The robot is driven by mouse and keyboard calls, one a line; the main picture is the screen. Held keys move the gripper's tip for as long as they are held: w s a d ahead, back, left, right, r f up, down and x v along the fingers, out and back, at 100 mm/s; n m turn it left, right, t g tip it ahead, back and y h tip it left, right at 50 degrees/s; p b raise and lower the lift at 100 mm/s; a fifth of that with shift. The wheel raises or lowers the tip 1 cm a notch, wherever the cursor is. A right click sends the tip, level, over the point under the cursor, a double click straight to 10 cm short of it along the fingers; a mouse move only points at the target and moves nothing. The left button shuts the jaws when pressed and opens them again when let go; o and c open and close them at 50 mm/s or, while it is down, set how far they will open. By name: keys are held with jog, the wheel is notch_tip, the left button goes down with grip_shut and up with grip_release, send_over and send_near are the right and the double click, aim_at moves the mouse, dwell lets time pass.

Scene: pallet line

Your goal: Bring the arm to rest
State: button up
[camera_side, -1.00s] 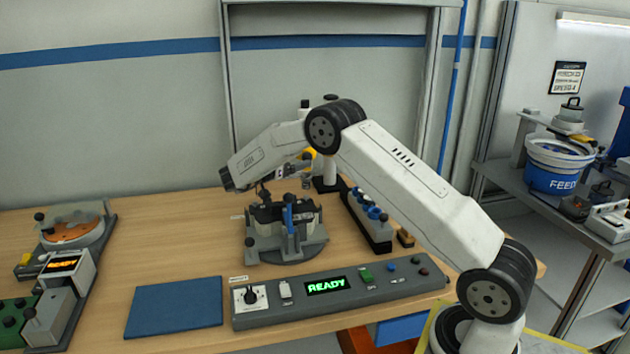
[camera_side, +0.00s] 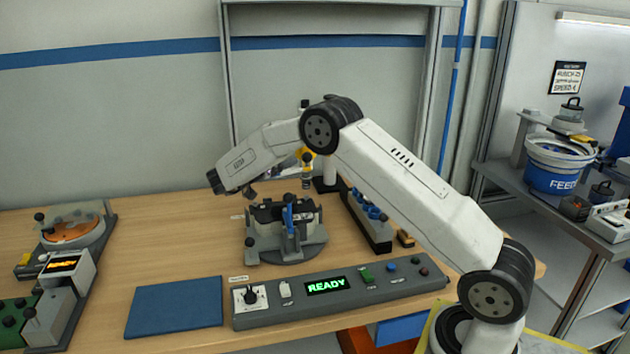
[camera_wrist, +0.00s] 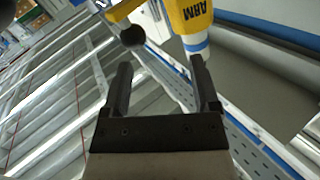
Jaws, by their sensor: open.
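My gripper (camera_wrist: 161,75) shows in the wrist view with its two dark fingers apart and nothing between them. In the side view my arm is raised and bent over the table, and its wrist end is at the left, above and behind the grey fixture (camera_side: 286,242). The gripper itself is mostly hidden behind my wrist there; only a small dark part shows, clear of the fixture. A yellow device (camera_wrist: 190,15) with lettering is beyond the fingers in the wrist view, close to the right finger in the picture.
The control panel (camera_side: 400,286) reads READY at the table's front, beside a blue mat (camera_side: 175,308). A dark rack (camera_side: 375,236) stands right of the fixture. Another station (camera_side: 75,280) is at the left. A yellow-headed stand (camera_side: 306,155) is behind my arm.

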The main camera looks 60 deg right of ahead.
jog(key=w+a+r+n+t+y, duration=0.35)
jog(key=w+n+t, duration=0.4)
jog(key=t, duration=0.65)
jog(key=s+a+f+n+t+y, duration=0.3)
jog(key=s+a+n+y, duration=0.1)
jog(key=a+n+y, duration=0.6)
jog(key=s+a+f+n+g+y, duration=0.1)
jog(key=s+a+f+n+g, duration=0.1)
jog(key=s, duration=0.7)
jog(key=s+a+f+n+g+y, duration=0.1)
jog(key=s+a+f+g, duration=0.3)
jog(key=s, duration=0.5)
jog(key=s+a+f+n+g+y, duration=0.2)
jog(key=s+a+f+n+g, duration=0.1)
jog(key=s, duration=0.6)
notch_tip(320, 180, down, 2)
jog(key=shift+s+a+f+g, duration=0.1)
jog(key=shift+s+a+g, duration=0.15)
jog(key=shift+g, duration=0.25)
